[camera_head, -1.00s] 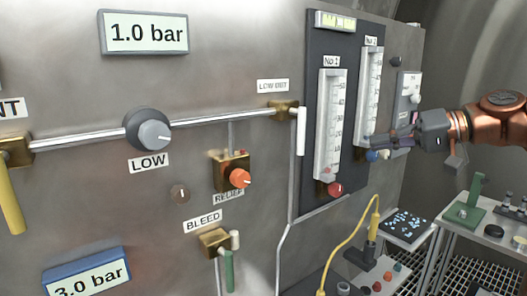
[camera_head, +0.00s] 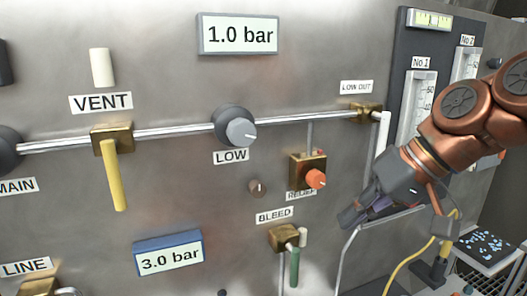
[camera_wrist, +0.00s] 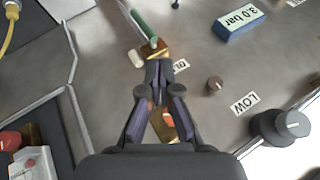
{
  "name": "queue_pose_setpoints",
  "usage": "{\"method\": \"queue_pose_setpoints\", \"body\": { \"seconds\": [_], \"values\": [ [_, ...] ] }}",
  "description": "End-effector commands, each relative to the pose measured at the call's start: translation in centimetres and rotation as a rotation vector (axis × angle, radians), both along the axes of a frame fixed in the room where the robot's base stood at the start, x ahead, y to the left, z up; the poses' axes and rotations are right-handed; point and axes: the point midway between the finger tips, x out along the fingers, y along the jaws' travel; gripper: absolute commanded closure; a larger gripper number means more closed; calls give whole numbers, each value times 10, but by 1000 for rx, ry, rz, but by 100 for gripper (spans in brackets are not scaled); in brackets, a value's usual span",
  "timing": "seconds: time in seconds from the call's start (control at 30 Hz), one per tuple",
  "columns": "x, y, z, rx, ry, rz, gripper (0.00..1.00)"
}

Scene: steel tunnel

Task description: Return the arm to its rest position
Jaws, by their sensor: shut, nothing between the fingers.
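My gripper (camera_head: 352,217) is shut and empty. In the head view it hangs at the lower end of my copper-coloured arm, pointing down and left, to the right of the relief valve with its orange knob (camera_head: 316,178) and the bleed valve (camera_head: 284,238). In the wrist view my gripper (camera_wrist: 159,70) has its fingertips together, with the panel behind them. The relief valve (camera_wrist: 164,124) shows partly between the fingers there. My arm covers parts of the two flow gauges in the head view.
The steel panel carries a LOW knob (camera_head: 240,131), a yellow-handled VENT valve (camera_head: 115,175) and a horizontal pipe (camera_head: 180,130). Gauge No 1 (camera_head: 418,105) is behind my arm. A yellow cable (camera_head: 410,262) runs at lower right, near a dark tray (camera_head: 487,250).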

Motion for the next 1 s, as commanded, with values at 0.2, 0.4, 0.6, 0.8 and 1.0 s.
{"method": "queue_pose_setpoints", "body": {
  "seconds": [0.2, 0.4, 0.6, 0.8, 1.0],
  "values": [
    [-36, 20, -59, -161, 102, 6, 100],
    [-74, 18, -117, -300, 202, -15, 100],
    [-120, -1, -174, -429, 314, -62, 100],
    [-165, -25, -219, -528, 420, -116, 100],
    [-188, -39, -238, -572, 469, -151, 100]
  ]
}}
